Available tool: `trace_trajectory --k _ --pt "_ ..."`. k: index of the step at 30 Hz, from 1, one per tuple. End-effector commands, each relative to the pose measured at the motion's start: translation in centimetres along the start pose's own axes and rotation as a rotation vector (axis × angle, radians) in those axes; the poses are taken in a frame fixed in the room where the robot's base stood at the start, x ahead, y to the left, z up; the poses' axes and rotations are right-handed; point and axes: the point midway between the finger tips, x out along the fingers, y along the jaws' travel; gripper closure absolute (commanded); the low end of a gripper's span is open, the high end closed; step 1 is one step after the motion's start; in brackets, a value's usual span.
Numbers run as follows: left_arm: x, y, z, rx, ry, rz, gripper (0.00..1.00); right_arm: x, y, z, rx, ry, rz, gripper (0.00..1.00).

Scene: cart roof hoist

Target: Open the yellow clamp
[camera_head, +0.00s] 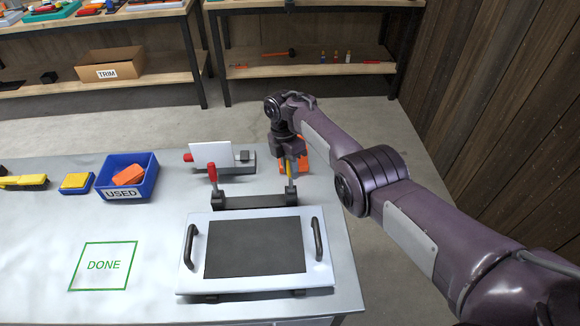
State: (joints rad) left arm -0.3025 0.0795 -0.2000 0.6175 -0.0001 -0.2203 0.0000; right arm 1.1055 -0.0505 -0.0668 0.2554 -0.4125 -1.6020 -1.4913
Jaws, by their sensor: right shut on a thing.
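The yellow clamp (290,183) stands at the right end of a dark bar on the table, behind a white panel. Its thin yellow lever points up, and its top is hidden by my right gripper (290,163). My right gripper comes down from above and is shut on the yellow lever. A red-handled clamp (212,175) stands upright at the left end of the same bar. The white panel (258,292) has a dark centre and two black handles. My left gripper is not in view.
An orange object (305,158) lies just behind my right gripper. A white plate on a grey device (212,156) stands behind the bar. A blue bin marked USED (103,191) and a yellow sponge-like block (77,182) are left. The table around the green DONE square (133,262) is clear.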

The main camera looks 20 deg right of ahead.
Motion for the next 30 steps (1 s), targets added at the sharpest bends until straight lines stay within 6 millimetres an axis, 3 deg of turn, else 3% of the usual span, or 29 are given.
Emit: trace_trajectory --k 1,2,6,17,30 --pt "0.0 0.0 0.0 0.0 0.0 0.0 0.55 0.2 -0.1 -0.1 0.0 0.002 -0.002 1.0" --pt "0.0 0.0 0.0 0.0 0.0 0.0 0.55 0.2 -0.1 -0.1 -0.001 0.002 -0.003 0.74" --pt "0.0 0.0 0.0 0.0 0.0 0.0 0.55 0.1 0.0 -0.1 -0.001 0.001 -0.002 0.56" --pt "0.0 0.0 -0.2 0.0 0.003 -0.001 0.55 -0.5 0.0 0.0 -0.001 0.0 0.0 0.55" --pt "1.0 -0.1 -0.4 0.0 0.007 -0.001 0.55 -6.9 0.1 0.0 -0.001 0.0 0.0 0.55"
